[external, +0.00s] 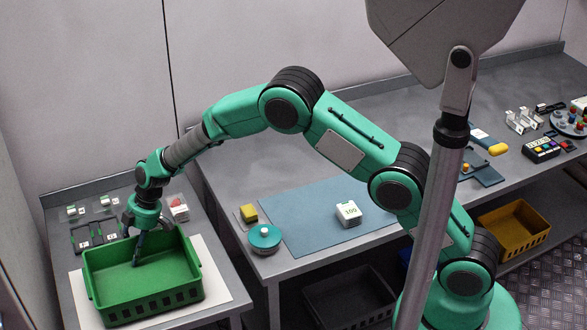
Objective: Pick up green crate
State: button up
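The green crate (150,303) is an open-topped box with slotted sides. It sits upright on a white sheet on the left table, and its visible inside looks empty. My gripper (136,246) points down at the crate's far wall, near the middle of that side. One dark finger reaches down inside the crate. Another dark part of the gripper shows at the far rim, to the left. I cannot tell whether the fingers touch the wall or are closed on it.
The white sheet (215,285) lies under the crate. Small dark and clear parts (95,232) and a small white box (179,208) are behind it. A blue mat (300,215) with a white block (349,214) and a teal round item (264,238) are on the right table.

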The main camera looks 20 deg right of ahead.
aim_at(131, 242)
grip_shut()
jog(key=shift+r, duration=0.1)
jog(key=shift+r, duration=0.75)
notch_tip(131, 242, up, 2)
jog(key=shift+r+p, duration=0.1)
jog(key=shift+p, duration=0.45)
jog(key=s+d, duration=0.7)
jog(key=s+d+r+p, duration=0.1)
jog(key=s+d, duration=0.3)
jog(key=shift+d+r, duration=0.1)
jog(key=shift+d, duration=0.15)
